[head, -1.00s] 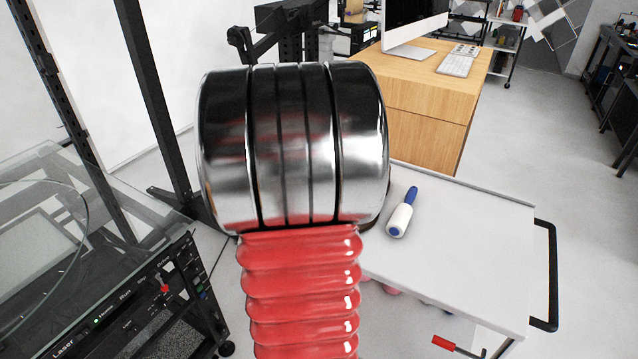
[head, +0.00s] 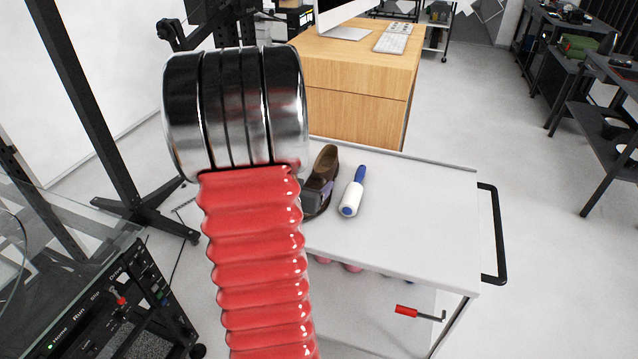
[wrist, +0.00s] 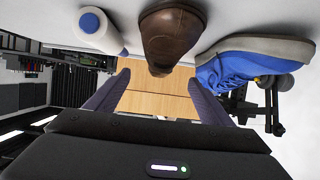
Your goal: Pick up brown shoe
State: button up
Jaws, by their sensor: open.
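The brown shoe (head: 327,163) lies on the white cart top in the head view, partly hidden behind my arm. In the wrist view, which is upside down, the brown shoe (wrist: 172,38) is at top centre, toe toward me. My gripper (wrist: 158,84) is open, its two dark fingers spread apart with nothing between them. The shoe shows just beyond the fingertips, roughly in line with the gap. In the head view a dark part of my gripper (head: 315,196) shows beside the shoe; my red arm hides the rest.
A white and blue lint roller (head: 352,192) lies close right of the brown shoe. A blue shoe (wrist: 245,62) is on its other side in the wrist view. The cart top (head: 420,215) is clear to the right. A wooden desk (head: 355,80) stands behind.

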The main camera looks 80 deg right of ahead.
aim_at(318, 175)
jog(key=shift+x, duration=2.65)
jog(key=shift+x, duration=2.6)
jog(key=shift+r, duration=0.1)
jog(key=c, duration=1.4)
jog(key=shift+r, duration=0.1)
notch_tip(318, 175, up, 10)
